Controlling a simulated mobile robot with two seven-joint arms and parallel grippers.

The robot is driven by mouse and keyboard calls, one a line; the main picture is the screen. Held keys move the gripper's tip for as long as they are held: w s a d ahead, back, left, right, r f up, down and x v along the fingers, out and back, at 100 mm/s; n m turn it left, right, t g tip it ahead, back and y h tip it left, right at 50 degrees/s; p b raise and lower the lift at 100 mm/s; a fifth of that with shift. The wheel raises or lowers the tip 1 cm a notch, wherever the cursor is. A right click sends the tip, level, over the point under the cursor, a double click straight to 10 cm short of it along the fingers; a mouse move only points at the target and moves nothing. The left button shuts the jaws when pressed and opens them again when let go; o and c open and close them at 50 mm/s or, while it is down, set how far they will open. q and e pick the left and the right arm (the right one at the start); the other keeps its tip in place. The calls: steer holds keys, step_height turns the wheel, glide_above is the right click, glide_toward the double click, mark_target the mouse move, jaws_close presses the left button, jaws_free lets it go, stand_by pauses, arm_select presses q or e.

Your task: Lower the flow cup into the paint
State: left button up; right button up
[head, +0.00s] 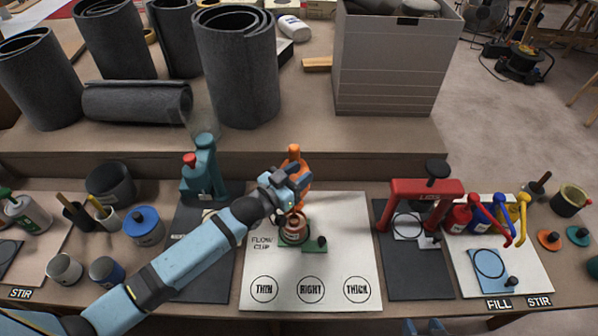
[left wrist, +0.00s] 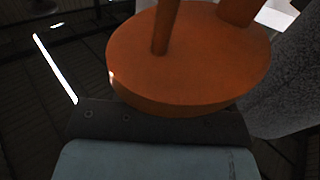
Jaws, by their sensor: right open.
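The orange flow cup (head: 294,154) is upright in the head view, with its knobbed handle on top. My left gripper (head: 296,186) appears shut around it, partly hiding its lower part. In the left wrist view a round orange disc with posts (left wrist: 190,60), seemingly part of the cup, fills the picture close up; the fingertips are hidden. Just below the gripper, an open pot of reddish-brown paint (head: 294,230) stands on a green base with a dark knob. I cannot tell whether the cup touches the pot. My right gripper (head: 426,328) is open and only partly visible at the bottom edge.
The pot's base stands on a white board (head: 340,270) marked FLOW CUP, THIN, RIGHT and THICK. A teal press-like device (head: 204,168) stands left and a red frame (head: 425,188) right. Grey rolls and a grey bin (head: 395,65) stand on the raised shelf behind.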

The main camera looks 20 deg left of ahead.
arm_select(q)
steer(key=shift+o, duration=1.3)
arm_select(e)
steer(key=shift+f, duration=0.15)
arm_select(q)
steer(key=shift+s+a, duration=0.1)
steer(key=shift+s, duration=0.05)
steer(key=v, duration=1.3)
steer(key=shift+s+p, duration=0.2)
steer(key=shift+p, duration=0.15)
arm_select(e)
steer(key=shift+s, duration=0.1)
arm_select(q)
steer(key=shift+a, duration=0.1)
